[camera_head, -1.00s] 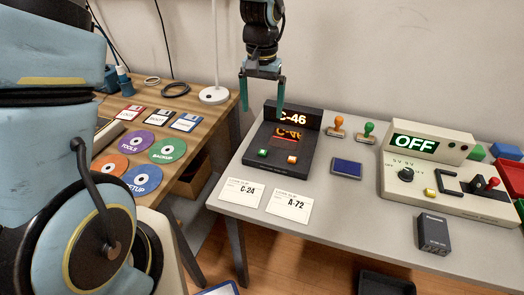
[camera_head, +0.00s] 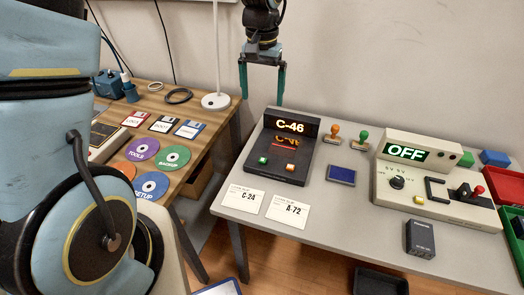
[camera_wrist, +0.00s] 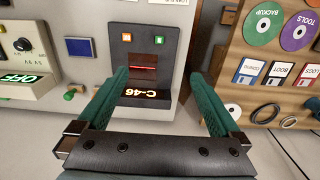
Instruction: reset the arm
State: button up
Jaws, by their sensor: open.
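My gripper (camera_head: 262,82) hangs from my arm at the top middle of the head view, with its two teal fingers pointing down. It is open and empty, above the back left edge of the grey table (camera_head: 235,200). The black C-46 device (camera_head: 272,167) stands just below and right of it, with a lit display and a green and an orange button. In the wrist view my gripper (camera_wrist: 165,95) has its fingers spread wide, and the device (camera_wrist: 152,55) shows beyond and between them. The fingers appear to touch nothing.
On the grey table are two cards, two stamps, a blue pad (camera_head: 341,174), the OFF power unit (camera_head: 430,150), a black adapter (camera_head: 420,239) and a red tray (camera_head: 508,190). The wall stands close behind.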

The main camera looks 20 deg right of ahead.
jog(key=w+a+r+n, duration=0.1)
jog(key=w+a+n, duration=0.1)
jog(key=a, duration=0.6)
jog(key=w+a+r+n, duration=0.1)
jog(key=w+a, duration=0.1)
jog(key=a, duration=0.6)
jog(key=s+a+n+b, duration=0.1)
jog(key=s+a+n, duration=0.1)
jog(key=a, duration=0.5)
jog(key=s+a+n+t+b, duration=0.1)
jog(key=s+a+n, duration=0.1)
jog(key=a, duration=0.6)
jog(key=shift+s+f+t, duration=0.3)
jog(key=shift+s+f, duration=0.1)
jog(key=shift+s, duration=0.05)
jog(key=shift+a, duration=0.1)
grip_shut()
